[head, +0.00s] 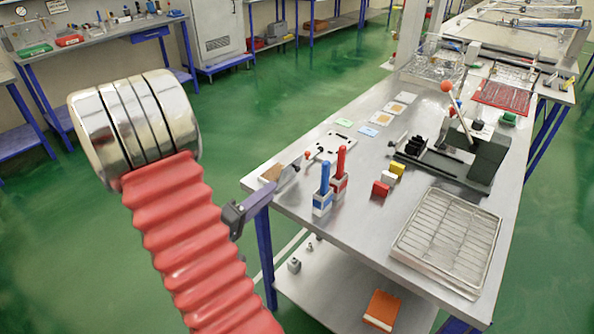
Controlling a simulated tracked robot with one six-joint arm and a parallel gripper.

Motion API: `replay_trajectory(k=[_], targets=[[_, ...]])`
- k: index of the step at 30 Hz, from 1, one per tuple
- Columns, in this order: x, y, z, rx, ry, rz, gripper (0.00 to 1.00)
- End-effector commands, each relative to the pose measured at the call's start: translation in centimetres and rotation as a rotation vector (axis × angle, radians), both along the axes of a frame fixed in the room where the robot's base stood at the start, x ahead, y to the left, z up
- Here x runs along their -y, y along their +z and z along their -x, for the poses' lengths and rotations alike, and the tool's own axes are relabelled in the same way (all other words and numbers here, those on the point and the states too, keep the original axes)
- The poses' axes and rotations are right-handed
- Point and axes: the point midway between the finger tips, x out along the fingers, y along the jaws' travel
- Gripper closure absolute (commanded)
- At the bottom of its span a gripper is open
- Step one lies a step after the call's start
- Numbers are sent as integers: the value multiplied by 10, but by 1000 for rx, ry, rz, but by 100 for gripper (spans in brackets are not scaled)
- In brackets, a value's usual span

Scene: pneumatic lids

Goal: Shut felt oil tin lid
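A small box with a tan inside or top (270,173) sits at the near left corner of the steel bench; it looks like the felt oil tin. A grey slanted plate (288,177) stands up at its right side and looks like its raised lid. My gripper (276,187) shows as a dark bracket and a purple-grey bar just in front of the tin, its tip close to the plate. I cannot tell whether it touches the plate or how far apart its fingers are. My red bellows arm hides the rest of the wrist.
Blue-handled (324,188) and red-handled (340,168) tools stand upright right of the tin. A white plate with small parts (335,144) lies behind. Red, white and yellow blocks (381,189), a dark machine (485,155) and a wire tray (447,240) lie further right. Bare bench lies between.

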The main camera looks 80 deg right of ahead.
Motion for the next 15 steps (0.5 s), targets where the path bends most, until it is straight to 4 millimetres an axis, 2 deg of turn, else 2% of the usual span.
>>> replay_trajectory(k=[8, 15], targets=[[7, 0, 3, 0, -2, -1, 67], [26, 0, 13, 0, -4, -1, 67]])
